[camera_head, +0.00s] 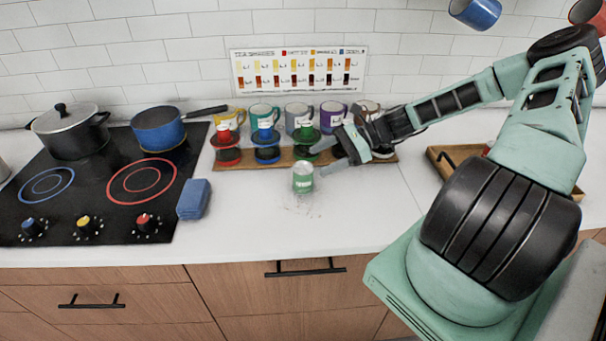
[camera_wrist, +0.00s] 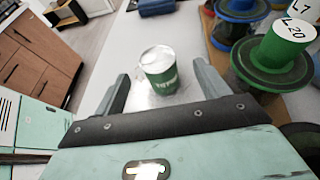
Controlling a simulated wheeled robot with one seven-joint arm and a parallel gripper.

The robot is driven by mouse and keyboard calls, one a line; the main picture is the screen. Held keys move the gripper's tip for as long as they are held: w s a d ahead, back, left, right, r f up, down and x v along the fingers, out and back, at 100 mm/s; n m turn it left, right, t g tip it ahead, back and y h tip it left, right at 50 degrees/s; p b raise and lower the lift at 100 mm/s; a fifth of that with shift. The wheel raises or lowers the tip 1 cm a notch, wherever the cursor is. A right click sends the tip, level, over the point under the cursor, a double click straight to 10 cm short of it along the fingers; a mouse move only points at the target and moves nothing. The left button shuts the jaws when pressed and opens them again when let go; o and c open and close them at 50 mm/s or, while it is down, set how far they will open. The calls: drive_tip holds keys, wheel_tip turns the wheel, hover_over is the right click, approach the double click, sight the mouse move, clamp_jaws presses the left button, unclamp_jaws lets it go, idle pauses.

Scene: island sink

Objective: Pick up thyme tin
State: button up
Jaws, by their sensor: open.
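The thyme tin (camera_head: 303,179) is a small green tin with a pale top, standing upright on the white counter in front of the wooden board. In the wrist view the tin (camera_wrist: 159,72) sits ahead of my gripper, roughly between the lines of its two fingers, with white lettering on its green side. My gripper (camera_head: 335,163) comes in from the right in the head view, just beside the tin. In the wrist view my gripper (camera_wrist: 163,80) is open and empty, its fingers spread on either side of the tin. I cannot tell whether a finger touches it.
A wooden board (camera_head: 232,165) behind holds red, blue and green lidded jars, with several mugs behind them. The green jar (camera_wrist: 270,62) stands close to the right finger. A blue sponge-like block (camera_head: 194,199) lies left, beside the black cooktop (camera_head: 75,190).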

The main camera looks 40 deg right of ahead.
sight(311, 166)
drive_tip(key=shift+f+p+x, duration=0.2)
drive_tip(key=shift+p+x, duration=1.05)
drive_tip(key=shift+x, duration=1.95)
drive_tip(key=shift+s, duration=0.15)
drive_tip(key=c, duration=1.1)
